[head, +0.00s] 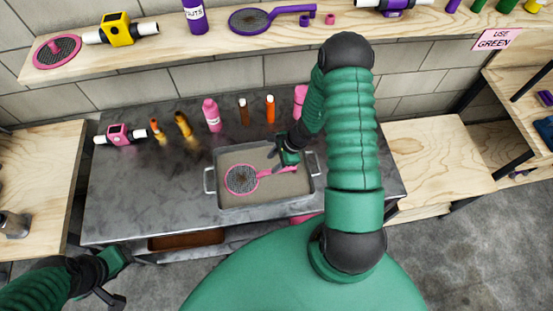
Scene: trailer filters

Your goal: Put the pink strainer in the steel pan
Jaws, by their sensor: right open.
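The pink strainer (242,180), round with a dark mesh and a pink handle, lies in the steel pan (222,204), its handle pointing right. The pan is a rectangular grey tray with side handles on the dark counter. My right gripper (285,158) is open above the right part of the pan, close to the strainer's handle; whether it touches the handle is not clear. My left gripper (122,278) is low at the left, in front of the counter and away from the pan; its fingers are too unclear to judge.
Behind the pan stand a pink bottle (212,115) and several small brown and orange bottles. A pink-and-white filter piece (120,135) lies at the counter's left. A wooden shelf (170,57) above holds a purple strainer (249,20) and a yellow piece (119,29). The counter's left front is clear.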

